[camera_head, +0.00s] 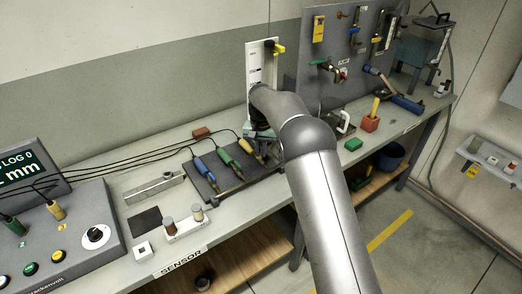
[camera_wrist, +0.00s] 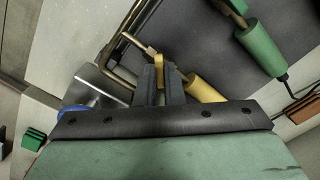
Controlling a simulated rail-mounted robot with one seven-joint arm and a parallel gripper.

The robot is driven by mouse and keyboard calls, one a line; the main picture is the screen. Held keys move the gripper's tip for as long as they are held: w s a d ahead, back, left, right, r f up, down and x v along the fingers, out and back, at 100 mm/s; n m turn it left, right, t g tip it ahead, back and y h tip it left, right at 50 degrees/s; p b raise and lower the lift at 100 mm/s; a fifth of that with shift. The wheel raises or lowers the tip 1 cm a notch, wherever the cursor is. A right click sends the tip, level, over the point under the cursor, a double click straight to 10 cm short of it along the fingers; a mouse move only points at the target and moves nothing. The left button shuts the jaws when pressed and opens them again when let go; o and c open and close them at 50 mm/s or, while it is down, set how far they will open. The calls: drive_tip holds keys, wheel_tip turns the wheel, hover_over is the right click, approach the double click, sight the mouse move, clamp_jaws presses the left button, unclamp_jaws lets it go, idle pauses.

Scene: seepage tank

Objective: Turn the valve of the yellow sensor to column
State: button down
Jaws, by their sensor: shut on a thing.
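The yellow sensor (camera_head: 246,147) lies on a dark tray on the bench, at the right of a row of three. It also shows in the wrist view as a yellow cylinder (camera_wrist: 204,90), partly behind my gripper. Its small yellow valve piece (camera_wrist: 176,70) is at my fingertips. My gripper (camera_wrist: 161,75) has its two dark fingers close together and is shut on the valve. The fingers hide part of the valve, so its exact position cannot be told. In the head view my arm hides much of this area.
The green sensor (camera_head: 229,163) and blue sensor (camera_head: 204,170) lie left of the yellow one on the dark tray (camera_head: 222,185). A brass pipe (camera_wrist: 117,62) bends close beside my fingers. Black cables run left. A white panel (camera_head: 262,65) stands behind my wrist.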

drive_tip(key=n, duration=0.5)
drive_tip(key=shift+n, duration=0.3)
drive_tip(key=n, duration=0.4)
drive_tip(key=shift+w+n, duration=0.1)
drive_tip(key=shift+n, duration=0.2)
idle(1.3)
drive_tip(key=c, duration=1.5)
unclamp_jaws()
drive_tip(key=shift+c, duration=0.2)
wheel_tip(320, 180, up, 18)
drive_tip(key=shift+f, duration=0.25)
